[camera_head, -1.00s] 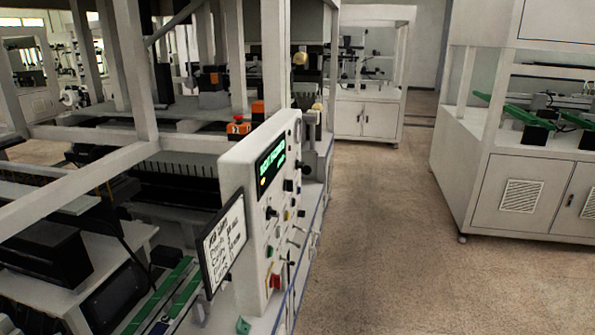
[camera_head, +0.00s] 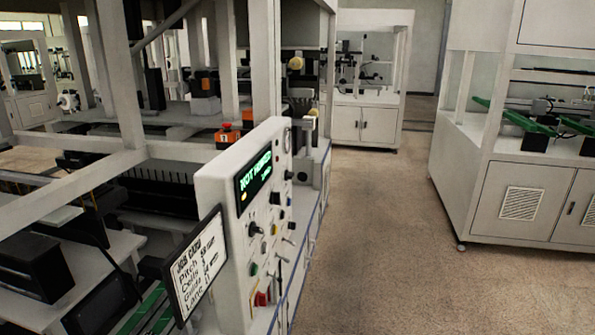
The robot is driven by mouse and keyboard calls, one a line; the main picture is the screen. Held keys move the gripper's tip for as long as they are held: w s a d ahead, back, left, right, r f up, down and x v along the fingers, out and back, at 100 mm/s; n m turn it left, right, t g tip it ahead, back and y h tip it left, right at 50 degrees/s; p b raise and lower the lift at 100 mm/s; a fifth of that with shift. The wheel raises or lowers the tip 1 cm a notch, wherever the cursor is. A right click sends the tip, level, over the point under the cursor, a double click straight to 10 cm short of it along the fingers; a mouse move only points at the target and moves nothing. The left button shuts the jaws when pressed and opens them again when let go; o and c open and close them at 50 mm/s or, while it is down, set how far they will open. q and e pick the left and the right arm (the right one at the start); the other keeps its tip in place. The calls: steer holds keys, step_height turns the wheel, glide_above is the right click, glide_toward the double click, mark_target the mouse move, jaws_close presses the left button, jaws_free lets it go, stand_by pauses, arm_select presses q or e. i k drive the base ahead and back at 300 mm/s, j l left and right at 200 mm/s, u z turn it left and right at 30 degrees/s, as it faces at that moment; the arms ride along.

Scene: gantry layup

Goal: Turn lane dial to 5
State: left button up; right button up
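A white control panel (camera_head: 215,190) stands left of centre on the near end of the gantry machine. It carries a dark display (camera_head: 254,182) with green text, seemingly "NOT HOMED". Below it are several knobs, buttons and switches, including a black knob (camera_head: 256,229), a green button (camera_head: 253,268) and a red control (camera_head: 262,298). I cannot tell which one is the lane dial, nor its setting. A job card (camera_head: 198,265) on the panel's left side lists Pitch, Cells and Lane; its values are too small to read surely. Neither gripper shows.
The gantry frame fills the left side, with an orange-red button box (camera_head: 228,134) behind the panel. The floor (camera_head: 375,240) right of the panel is clear. A white cabinet machine (camera_head: 520,195) stands at the right, another (camera_head: 366,120) at the back.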

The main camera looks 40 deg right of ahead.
mark_target(288, 175)
steer(key=i+l+u, duration=0.15)
steer(key=l, duration=0.7)
steer(key=i+l+u, duration=0.1)
steer(key=l, duration=0.75)
steer(key=l+u, duration=0.15)
steer(key=l, duration=0.7)
